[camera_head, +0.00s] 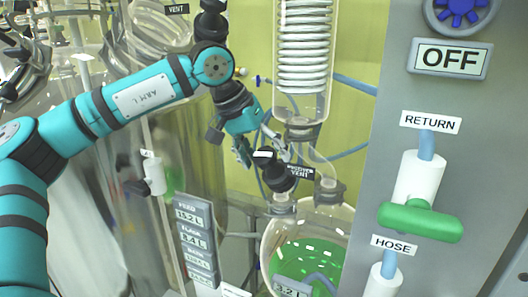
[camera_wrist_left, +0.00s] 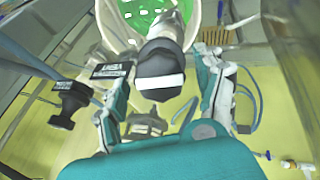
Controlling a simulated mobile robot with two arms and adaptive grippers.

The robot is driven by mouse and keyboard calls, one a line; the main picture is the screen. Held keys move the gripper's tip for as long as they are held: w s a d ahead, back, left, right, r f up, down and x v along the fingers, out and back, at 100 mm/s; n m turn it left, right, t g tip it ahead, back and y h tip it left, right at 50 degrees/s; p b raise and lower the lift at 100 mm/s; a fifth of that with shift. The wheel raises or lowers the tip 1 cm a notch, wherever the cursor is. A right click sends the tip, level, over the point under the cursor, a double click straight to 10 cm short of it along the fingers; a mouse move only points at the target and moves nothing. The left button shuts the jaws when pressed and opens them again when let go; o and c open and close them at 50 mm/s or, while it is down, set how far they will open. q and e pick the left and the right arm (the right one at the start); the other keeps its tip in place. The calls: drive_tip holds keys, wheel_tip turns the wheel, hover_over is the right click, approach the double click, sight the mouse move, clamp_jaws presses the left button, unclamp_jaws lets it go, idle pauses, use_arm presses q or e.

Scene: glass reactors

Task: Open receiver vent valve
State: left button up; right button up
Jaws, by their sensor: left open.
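The receiver vent valve has a black round knob (camera_head: 279,178) with a white stripe, on top of the receiver flask. A black label reading VENT (camera_head: 300,172) is beside it. The glass receiver flask (camera_head: 337,222) below holds green liquid. My left gripper (camera_head: 266,152) is open just above the knob, its arm reaching in from the left. In the left wrist view the knob (camera_wrist_left: 160,72) sits between the two spread fingers (camera_wrist_left: 163,82), with a visible gap on both sides. I cannot tell how the valve is set. My right gripper is out of view.
A clear condenser with a white coil (camera_head: 303,60) hangs above and right of the gripper. A grey panel (camera_head: 470,130) with a green RETURN handle (camera_head: 420,221) stands at the right. Another black knob (camera_wrist_left: 68,105) shows in the left wrist view. A readout post (camera_head: 196,240) stands left of the flask.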

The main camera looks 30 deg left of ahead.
use_arm(q)
drive_tip(key=shift+s, duration=0.1)
drive_tip(key=shift+c, duration=0.3)
drive_tip(key=shift+c, duration=1.3)
drive_tip(key=c, duration=0.9)
drive_tip(key=shift+o, duration=0.2)
